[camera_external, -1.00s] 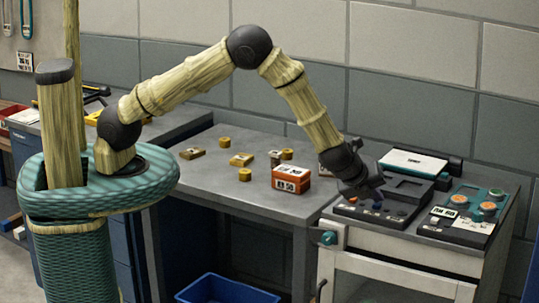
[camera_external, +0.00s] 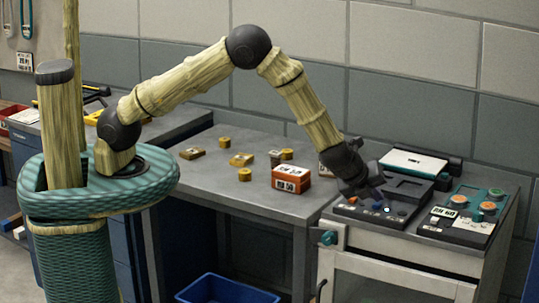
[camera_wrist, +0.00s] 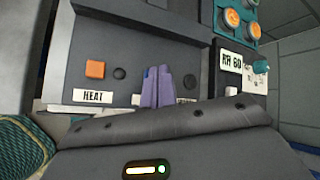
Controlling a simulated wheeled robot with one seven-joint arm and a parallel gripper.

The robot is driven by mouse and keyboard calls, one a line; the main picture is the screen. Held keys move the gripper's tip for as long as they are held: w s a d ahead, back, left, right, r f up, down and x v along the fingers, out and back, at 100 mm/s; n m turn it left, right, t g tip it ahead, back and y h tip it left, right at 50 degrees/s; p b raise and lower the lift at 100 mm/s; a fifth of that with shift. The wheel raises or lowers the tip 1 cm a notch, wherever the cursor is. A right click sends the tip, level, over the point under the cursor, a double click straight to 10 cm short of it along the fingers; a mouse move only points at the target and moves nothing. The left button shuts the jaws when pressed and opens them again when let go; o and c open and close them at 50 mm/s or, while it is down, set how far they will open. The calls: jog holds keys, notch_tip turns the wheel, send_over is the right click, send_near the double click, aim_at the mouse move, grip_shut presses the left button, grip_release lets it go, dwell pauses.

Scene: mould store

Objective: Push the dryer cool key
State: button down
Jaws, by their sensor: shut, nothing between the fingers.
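My gripper (camera_wrist: 157,88) is shut and empty, its two purple fingers together over the dryer panel (camera_wrist: 110,45). In the outside view my gripper (camera_external: 380,199) is down at the panel's front. A sliver of blue shows beside the fingertips in the wrist view; it may be the cool key, which the fingers mostly hide. A label right of the fingers is mostly covered. I cannot tell contact for certain. A small bright bluish-white light (camera_external: 387,209) shows on the panel beside the fingertips.
A second panel (camera_external: 455,229) with orange and teal knobs stands right of the dryer. A white-topped device (camera_external: 413,163) is behind it. An orange-and-white box (camera_external: 291,178) and several small brass-coloured pieces lie on the grey bench (camera_external: 225,172) to the left.

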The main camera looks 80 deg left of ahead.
aim_at(374, 210)
jog(key=shift+r, duration=0.6)
jog(key=shift+p, duration=0.3)
notch_tip(374, 210, up, 6)
jog(key=p, duration=0.3)
jog(key=shift+a, duration=0.1)
dwell(0.7)
dwell(0.5)
